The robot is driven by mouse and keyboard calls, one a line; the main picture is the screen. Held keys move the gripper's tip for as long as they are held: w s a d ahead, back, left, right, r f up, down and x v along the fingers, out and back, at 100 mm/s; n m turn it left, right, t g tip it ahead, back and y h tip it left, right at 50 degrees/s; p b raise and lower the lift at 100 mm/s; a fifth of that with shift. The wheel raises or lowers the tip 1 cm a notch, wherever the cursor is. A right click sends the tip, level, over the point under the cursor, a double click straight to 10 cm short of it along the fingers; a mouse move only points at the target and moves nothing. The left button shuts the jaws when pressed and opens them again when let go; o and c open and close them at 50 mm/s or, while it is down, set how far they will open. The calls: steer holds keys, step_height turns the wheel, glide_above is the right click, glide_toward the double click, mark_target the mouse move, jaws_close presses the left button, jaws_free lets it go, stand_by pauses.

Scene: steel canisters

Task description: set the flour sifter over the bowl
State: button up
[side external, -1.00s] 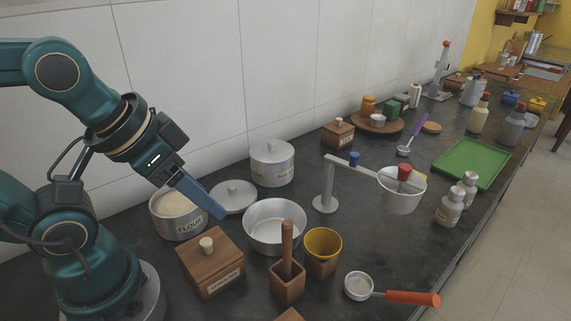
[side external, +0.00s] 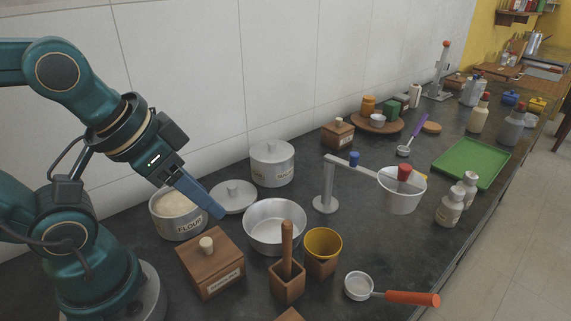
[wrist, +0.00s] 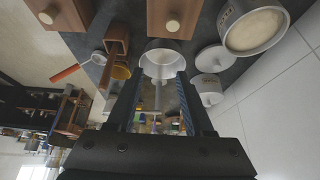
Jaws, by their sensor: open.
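A steel bowl (side external: 262,236) stands mid-counter, empty; in the wrist view the bowl (wrist: 160,52) shows between my fingers. A pale metal pot-like vessel (side external: 400,198) with a red knob (side external: 404,171) hangs on the arm of a steel stand (side external: 327,190), right of the bowl; it looks like the sifter, though I cannot be sure.
Left of the bowl are an open flour canister (side external: 178,222), a loose lid (side external: 233,198) and a wooden box (side external: 211,264). In front are a wooden holder (side external: 287,284), a yellow cup (side external: 322,243) and an orange-handled scoop (side external: 400,297). A lidded canister (side external: 272,168) stands behind.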

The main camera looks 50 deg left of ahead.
steer(key=w+d+r+m+h, duration=0.1)
steer(key=w+r+m, duration=0.2)
steer(key=w+r, duration=0.4)
steer(key=w+d+r+m+h, duration=0.1)
steer(key=w+d+r+m, duration=0.15)
steer(key=w+r, duration=0.45)
steer(key=m, duration=0.2)
glide_toward(353, 154)
steer(key=w+f, duration=0.1)
steer(key=f, duration=0.1)
steer(key=w+f+g, duration=0.1)
steer(key=f, duration=0.1)
steer(key=w+d+f+g, duration=0.1)
steer(key=w+f, duration=0.1)
steer(key=f, duration=0.1)
steer(key=shift+d+n+h, duration=0.1)
steer(key=shift+n+h, duration=0.15)
steer(key=shift+h, duration=0.05)
steer(key=shift+w+d+f, duration=0.15)
steer(key=shift+w+f, duration=0.1)
steer(key=shift+f, duration=0.2)
jaws_close()
